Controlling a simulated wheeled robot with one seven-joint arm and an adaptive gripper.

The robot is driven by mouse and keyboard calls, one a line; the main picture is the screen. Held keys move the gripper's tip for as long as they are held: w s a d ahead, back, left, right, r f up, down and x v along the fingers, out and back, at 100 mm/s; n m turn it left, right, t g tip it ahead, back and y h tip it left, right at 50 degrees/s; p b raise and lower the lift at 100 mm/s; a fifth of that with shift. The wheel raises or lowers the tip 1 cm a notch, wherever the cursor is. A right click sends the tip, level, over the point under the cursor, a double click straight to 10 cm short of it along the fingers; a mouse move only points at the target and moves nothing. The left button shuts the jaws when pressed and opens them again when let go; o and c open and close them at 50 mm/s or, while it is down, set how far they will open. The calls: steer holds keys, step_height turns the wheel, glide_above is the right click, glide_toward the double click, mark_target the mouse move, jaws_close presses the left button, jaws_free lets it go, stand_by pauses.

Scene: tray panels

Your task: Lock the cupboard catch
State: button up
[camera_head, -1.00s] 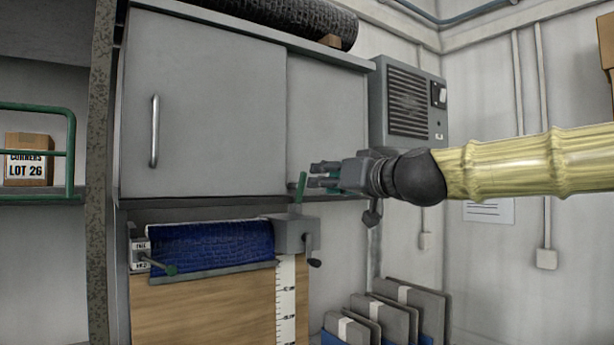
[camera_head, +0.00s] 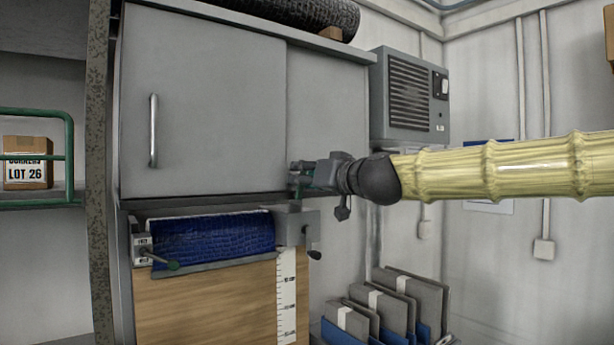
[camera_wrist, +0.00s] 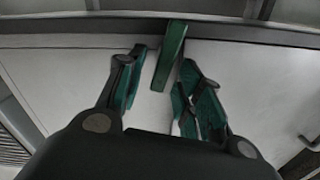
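The cupboard (camera_head: 205,100) is grey with a bar handle (camera_head: 154,130) on its front door panel. The catch shows as a green lever (camera_wrist: 170,52) at the cupboard's lower edge in the wrist view. My gripper (camera_head: 298,178) is at that edge in the head view and hides most of the lever there. In the wrist view my gripper (camera_wrist: 160,78) is open, with one green-padded finger on each side of the lever. Gaps show between the lever and both fingers. Whether the lever reaches deep between the fingertips is hard to tell.
Below the cupboard are a blue roll (camera_head: 212,238), a grey bracket box (camera_head: 296,225) with a crank, and a wooden panel (camera_head: 205,305). A vented grey unit (camera_head: 409,95) hangs to the right. Grey panels (camera_head: 415,300) lean at the lower right.

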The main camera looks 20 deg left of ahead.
jaws_close()
steer(key=shift+s+a+n+b, duration=0.25)
steer(key=shift+s+n+b, duration=0.05)
steer(key=shift+n+b, duration=0.5)
steer(key=shift+s+a+n+b, duration=0.2)
steer(key=shift+s+n+b, duration=0.05)
steer(key=shift+n+b, duration=0.5)
jaws_free()
steer(key=shift+d, duration=0.1)
steer(key=v, duration=1.2)
